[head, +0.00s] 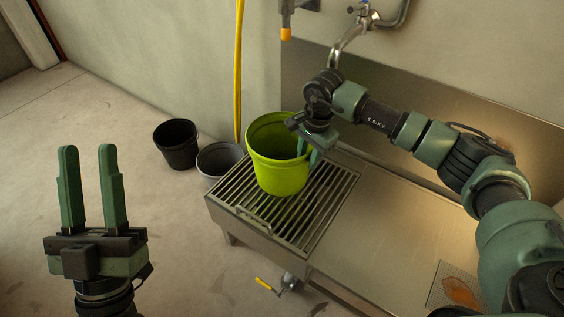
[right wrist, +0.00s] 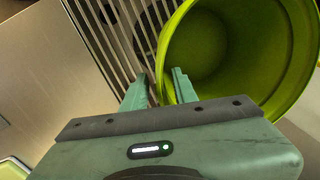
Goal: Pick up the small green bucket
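The small green bucket (head: 277,168) stands upright on the metal grate of the sink unit, and its open inside shows in the right wrist view (right wrist: 225,45). My right gripper (head: 309,156) is at the bucket's right rim, pointing down. In the right wrist view its two fingers (right wrist: 160,82) are apart, one outside the bucket and one overlapping its wall, with the near rim between them. Whether either finger touches the wall cannot be told. My left gripper (head: 88,150) is open and empty over the floor at the left, away from the bucket.
A black bucket (head: 177,146) and a grey bucket (head: 217,160) stand on the floor left of the grate (head: 322,222). A yellow hose (head: 239,70) hangs behind. A tap (head: 348,42) is on the wall above. The steel counter (head: 385,235) right of the grate is mostly clear.

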